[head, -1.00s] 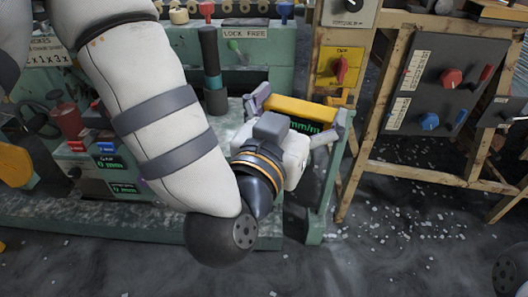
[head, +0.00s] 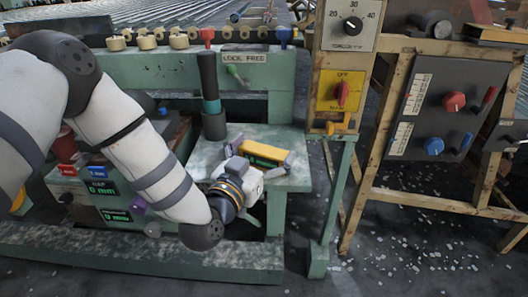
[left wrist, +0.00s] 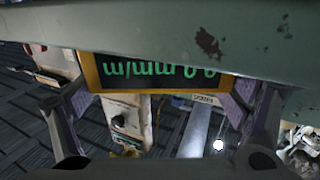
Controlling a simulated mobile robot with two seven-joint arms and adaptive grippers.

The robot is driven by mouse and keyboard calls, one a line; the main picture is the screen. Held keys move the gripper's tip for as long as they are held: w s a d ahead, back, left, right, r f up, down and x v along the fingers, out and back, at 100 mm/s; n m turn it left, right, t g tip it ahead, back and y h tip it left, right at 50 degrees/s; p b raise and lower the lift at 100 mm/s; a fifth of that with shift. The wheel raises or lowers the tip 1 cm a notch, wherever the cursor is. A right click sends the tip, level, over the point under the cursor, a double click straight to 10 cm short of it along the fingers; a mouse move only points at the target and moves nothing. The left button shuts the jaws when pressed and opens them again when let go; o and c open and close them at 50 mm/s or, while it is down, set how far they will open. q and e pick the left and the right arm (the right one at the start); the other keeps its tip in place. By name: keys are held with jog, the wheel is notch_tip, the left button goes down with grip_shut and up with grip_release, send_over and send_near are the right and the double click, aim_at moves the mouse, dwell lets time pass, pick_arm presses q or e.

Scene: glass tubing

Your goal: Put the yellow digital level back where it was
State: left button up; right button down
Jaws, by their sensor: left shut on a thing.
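The yellow digital level (head: 262,151) is a bar with a dark face and green digits. It is between the fingers of my left gripper (head: 262,156), which is shut on it, one finger at each end. It is over the mottled green shelf (head: 297,177) of the machine; I cannot tell whether it touches the shelf. In the left wrist view the level (left wrist: 93,70) shows its yellow frame and upside-down green digits, with a finger of my left gripper (left wrist: 158,100) on either side. A worn green bar hides its upper part there. My right gripper is not in view.
A dark post with a teal band (head: 211,95) stands just behind and left of the level. A green stand leg (head: 331,200) and the wooden frame (head: 375,150) with control panels are to the right. Red and dark blocks with green readouts (head: 110,188) are at left.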

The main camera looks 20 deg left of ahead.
pick_arm(q)
jog(key=shift+r, duration=0.1)
jog(key=o, duration=1.2)
